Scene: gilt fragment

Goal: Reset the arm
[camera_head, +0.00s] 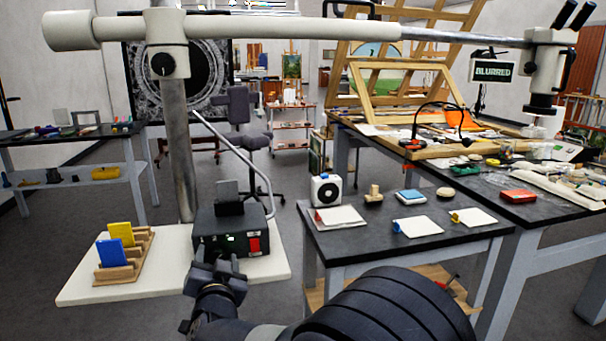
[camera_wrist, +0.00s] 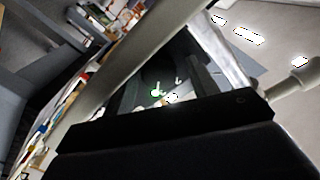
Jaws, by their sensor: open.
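My gripper (camera_wrist: 166,82) shows in the wrist view as a wide black body with two dark fingers standing apart. Nothing shows held between them; small green and white spots lie beyond the gap. In the head view my arm's dark links rise from the bottom edge, and the wrist end lies low, left of centre, in front of the white base plate (camera_head: 88,291) of the stand. The finger ends are hard to make out there against the dark parts around them. A pale pole crosses close by in the wrist view.
The stand's pole (camera_head: 178,140) and long pale boom (camera_head: 270,30) rise close to my arm. A wooden rack (camera_head: 128,262) with blue and yellow plates sits left. A small dark table (camera_head: 345,240) with cards and a white device (camera_head: 326,190) stands right. A larger cluttered bench lies beyond.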

